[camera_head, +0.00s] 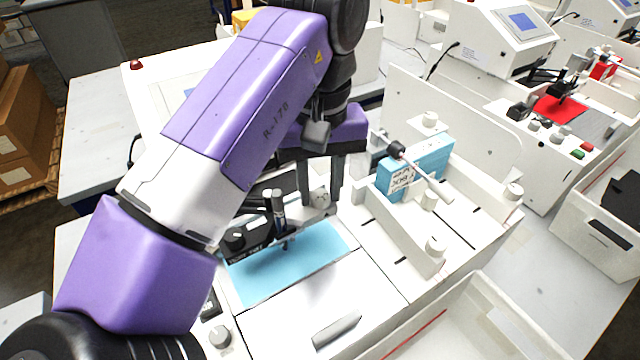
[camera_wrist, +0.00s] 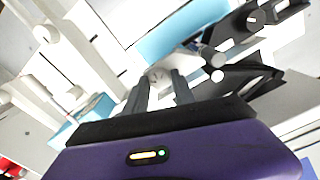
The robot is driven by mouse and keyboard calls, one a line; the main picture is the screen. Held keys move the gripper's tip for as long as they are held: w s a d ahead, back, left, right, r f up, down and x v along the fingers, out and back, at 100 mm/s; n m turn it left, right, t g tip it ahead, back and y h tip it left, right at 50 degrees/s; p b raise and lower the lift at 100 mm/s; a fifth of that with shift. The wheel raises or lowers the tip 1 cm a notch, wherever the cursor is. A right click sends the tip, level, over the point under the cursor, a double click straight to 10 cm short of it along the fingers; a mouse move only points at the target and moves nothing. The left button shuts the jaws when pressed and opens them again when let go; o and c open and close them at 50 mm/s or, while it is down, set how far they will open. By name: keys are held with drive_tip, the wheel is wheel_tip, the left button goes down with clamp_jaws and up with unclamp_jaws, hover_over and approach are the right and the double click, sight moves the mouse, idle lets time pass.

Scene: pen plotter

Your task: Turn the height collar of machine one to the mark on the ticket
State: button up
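My gripper (camera_head: 320,197) hangs over the near plotter, behind its blue sheet (camera_head: 300,265). Its two dark fingers point down and stand apart with nothing held between them. In the wrist view, my gripper (camera_wrist: 160,82) has a pale grey part with a dark mark (camera_wrist: 158,74) just beyond and between the fingertips. I cannot tell whether this is the height collar or whether the fingers touch it. The upright pen holder (camera_head: 278,212) stands over the sheet, left of the fingers; it also shows in the wrist view (camera_wrist: 212,62). No mark on a ticket is readable.
A black knob (camera_head: 233,239) sits left of the pen holder. A blue box with a printed label (camera_head: 402,180) stands in a white fixture to the right, with a lever (camera_head: 425,172) over it. A white bin (camera_head: 480,315) is in front. Another plotter with a red sheet (camera_head: 560,108) stands behind right.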

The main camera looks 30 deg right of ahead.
clamp_jaws()
drive_tip(key=shift+m, duration=0.3)
drive_tip(key=m+p, duration=0.3)
drive_tip(key=m, duration=0.1)
drive_tip(key=shift+r, duration=0.15)
drive_tip(key=m+p, duration=0.2)
drive_tip(key=m, duration=0.1)
drive_tip(key=shift+m, duration=0.4)
drive_tip(key=shift+m+p, duration=0.4)
drive_tip(key=shift+m, duration=1.4)
drive_tip(key=o, duration=0.5)
unclamp_jaws()
